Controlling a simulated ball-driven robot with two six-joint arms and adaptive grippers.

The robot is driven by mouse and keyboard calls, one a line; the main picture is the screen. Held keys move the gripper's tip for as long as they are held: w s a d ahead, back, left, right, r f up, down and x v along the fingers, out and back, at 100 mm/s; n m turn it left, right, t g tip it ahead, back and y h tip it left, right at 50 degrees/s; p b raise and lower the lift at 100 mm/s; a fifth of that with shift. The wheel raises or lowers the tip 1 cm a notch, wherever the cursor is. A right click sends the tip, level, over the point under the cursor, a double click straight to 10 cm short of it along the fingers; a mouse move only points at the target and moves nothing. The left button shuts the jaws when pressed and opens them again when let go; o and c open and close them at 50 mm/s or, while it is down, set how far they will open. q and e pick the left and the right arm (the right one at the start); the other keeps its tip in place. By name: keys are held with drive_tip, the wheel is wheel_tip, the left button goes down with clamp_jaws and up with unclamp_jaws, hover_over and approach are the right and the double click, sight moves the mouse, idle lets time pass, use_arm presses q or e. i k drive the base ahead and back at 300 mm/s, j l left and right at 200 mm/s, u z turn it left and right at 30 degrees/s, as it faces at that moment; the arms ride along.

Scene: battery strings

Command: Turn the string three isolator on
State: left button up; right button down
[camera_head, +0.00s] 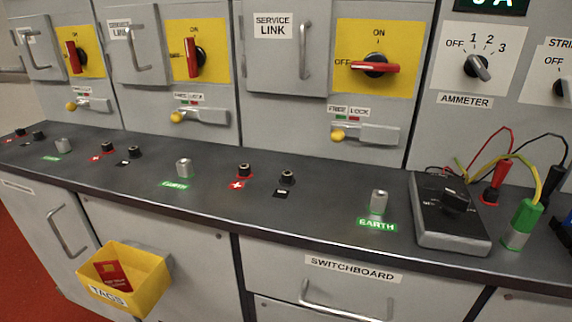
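Three isolators with red handles on yellow plates show on the grey cabinet fronts. The rightmost isolator (375,67) has its handle lying horizontal, toward OFF at its left. The middle isolator (192,58) and the left isolator (73,57) have upright handles, the middle one toward ON. No string numbers are readable, so I cannot confirm which isolator is string three. Below the rightmost isolator is a lock lever (365,134) with a yellow knob at its left end, under a small label with green and red marks. Neither of my grippers is in view.
A service link door (272,60) with a handle stands left of the rightmost isolator. The dark bench (320,200) below carries terminals, EARTH studs (379,200) and a black-topped meter (450,212) with leads at right. A yellow tags bin (150,262) juts from the front.

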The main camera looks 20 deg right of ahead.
sight(374, 66)
drive_tip(key=l+z, duration=0.15)
drive_tip(key=z, duration=0.25)
drive_tip(key=k+l+z, duration=0.1)
drive_tip(key=z, duration=0.35)
drive_tip(key=i+l, duration=0.05)
drive_tip(key=l, duration=0.05)
